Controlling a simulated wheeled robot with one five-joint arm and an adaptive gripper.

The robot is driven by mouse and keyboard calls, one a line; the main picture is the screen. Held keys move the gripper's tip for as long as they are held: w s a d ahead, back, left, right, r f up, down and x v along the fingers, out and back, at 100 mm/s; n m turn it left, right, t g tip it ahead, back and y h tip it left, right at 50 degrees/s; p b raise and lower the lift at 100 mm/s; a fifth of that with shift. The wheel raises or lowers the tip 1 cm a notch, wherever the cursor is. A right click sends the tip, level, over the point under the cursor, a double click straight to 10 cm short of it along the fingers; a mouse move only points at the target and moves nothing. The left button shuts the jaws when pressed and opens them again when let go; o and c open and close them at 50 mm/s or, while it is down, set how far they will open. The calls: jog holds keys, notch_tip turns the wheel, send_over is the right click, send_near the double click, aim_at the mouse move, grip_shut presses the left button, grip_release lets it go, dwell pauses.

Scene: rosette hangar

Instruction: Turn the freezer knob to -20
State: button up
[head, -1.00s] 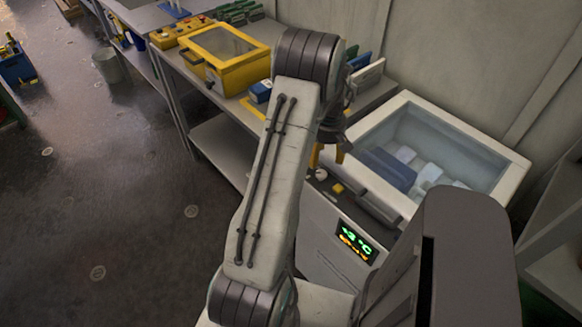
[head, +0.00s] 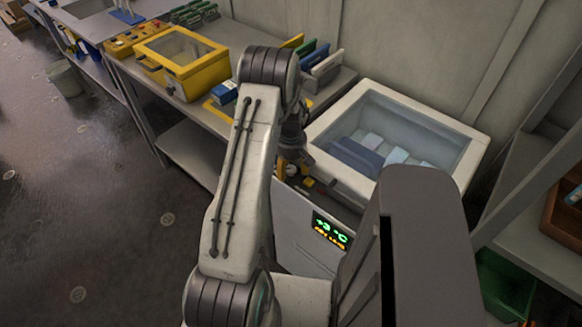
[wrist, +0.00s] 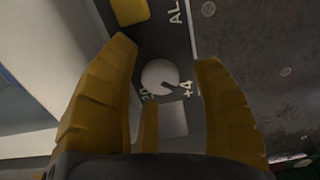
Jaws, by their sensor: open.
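The freezer (head: 318,128) is a white chest with a glass top. Its front display (head: 331,230) shows green digits that look like +3 °C, with small orange text below. The white round knob (wrist: 160,77) has a dark pointer mark directed toward the "+4" label; a partly hidden "20" label lies to its left. In the head view the knob (head: 291,170) is small beside my gripper. My gripper (wrist: 165,52) is open, its yellow fingers on both sides of the knob, with no clear contact. A third finger lies below it. My gripper also shows in the head view (head: 292,158).
A bench with a yellow glass-topped box (head: 180,62) stands left of the freezer. A shelf with a green bin (head: 507,285) is at the right. The floor at left is open.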

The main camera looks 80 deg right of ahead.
jog(key=shift+o, duration=0.2)
grip_shut()
dwell(0.5)
